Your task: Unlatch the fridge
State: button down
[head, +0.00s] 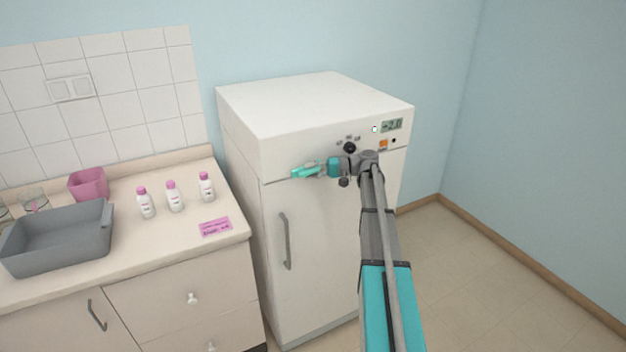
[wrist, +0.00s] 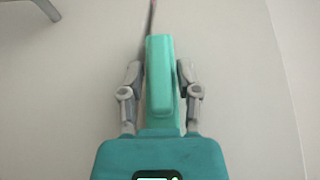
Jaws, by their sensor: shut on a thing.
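The white fridge (head: 310,230) stands right of the counter, with a seam between its upper panel and its door, which looks shut. A mint-green elongated piece (wrist: 160,75), apparently the latch, lies along this seam; it also shows in the head view (head: 300,172). My gripper (wrist: 160,85) is shut on it, one grey finger on each side. In the head view my gripper (head: 312,170) reaches leftward across the fridge front. How the piece joins the fridge is hidden.
A grey door handle (head: 286,241) is below my gripper. The panel has a black knob (head: 349,148) and a display (head: 391,125). The counter (head: 180,235) at left holds bottles (head: 172,197), a pink cup (head: 88,184) and a grey tub (head: 58,240). Floor at right is clear.

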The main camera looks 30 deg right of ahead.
jog(key=shift+f+y+b, duration=0.2)
jog(key=shift+y+b, duration=0.4)
jog(key=shift+b, duration=0.05)
jog(key=shift+r+m+t, duration=0.1)
jog(key=shift+m+t, duration=0.2)
jog(key=c, duration=0.6)
grip_release()
jog(key=shift+o, duration=0.2)
jog(key=shift+d, duration=0.1)
jog(key=v, duration=1.2)
jog(key=shift+w, duration=0.1)
